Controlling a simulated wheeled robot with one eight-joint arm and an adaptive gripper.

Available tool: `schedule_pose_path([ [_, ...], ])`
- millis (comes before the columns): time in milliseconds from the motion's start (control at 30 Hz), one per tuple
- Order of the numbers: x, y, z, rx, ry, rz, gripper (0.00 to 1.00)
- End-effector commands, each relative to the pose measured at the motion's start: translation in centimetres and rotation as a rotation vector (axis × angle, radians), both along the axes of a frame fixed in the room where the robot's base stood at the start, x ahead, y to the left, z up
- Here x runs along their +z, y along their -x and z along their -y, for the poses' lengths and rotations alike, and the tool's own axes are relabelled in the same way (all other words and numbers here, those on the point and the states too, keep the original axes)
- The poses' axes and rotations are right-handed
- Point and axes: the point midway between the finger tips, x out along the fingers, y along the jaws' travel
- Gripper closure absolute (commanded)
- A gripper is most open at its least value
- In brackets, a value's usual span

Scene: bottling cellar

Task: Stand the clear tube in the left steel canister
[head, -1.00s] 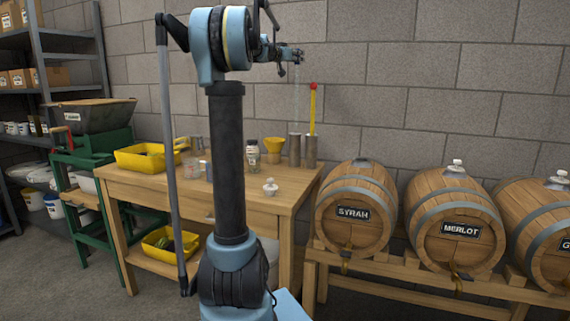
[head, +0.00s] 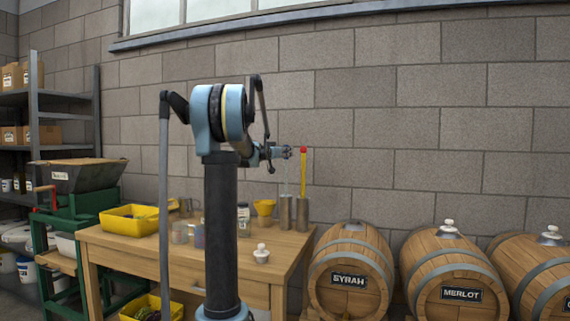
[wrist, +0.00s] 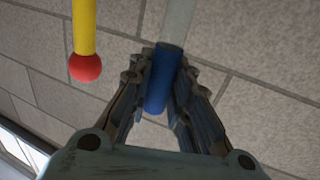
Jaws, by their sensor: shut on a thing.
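The clear tube (head: 285,183) stands upright, faint against the wall, with a blue top end (wrist: 163,80). My gripper (head: 288,152) is shut on that blue end, with a finger on each side in the wrist view (wrist: 164,85). Below it is the left steel canister (head: 286,213). The tube meets the canister's rim and its lower end is hidden, seemingly inside. The right steel canister (head: 302,214) stands close beside it and holds a yellow rod (head: 303,172) with a red ball on top (wrist: 86,67).
On the wooden table (head: 120,246) a yellow funnel on a jar (head: 264,208), a labelled jar (head: 243,220), a white stopper (head: 261,253) and a yellow bin (head: 128,219) stand left of the canisters. Barrels (head: 350,270) are at right. The block wall is behind.

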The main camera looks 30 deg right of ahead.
Motion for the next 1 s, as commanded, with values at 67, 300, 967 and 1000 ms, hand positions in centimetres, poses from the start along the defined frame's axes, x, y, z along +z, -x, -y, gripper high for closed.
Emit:
schedule_pose_path([
  [67, -0.8, 0.0, 0.0, 0.000, 0.000, 0.000, 1.00],
  [300, -3.7, 0.0, 0.0, 0.000, 0.000, 0.000, 1.00],
  [967, -4.0, 0.1, 0.1, -0.001, 0.000, 0.000, 0.61],
  [1000, -4.0, 0.1, 0.1, -0.001, 0.000, 0.000, 0.61],
])
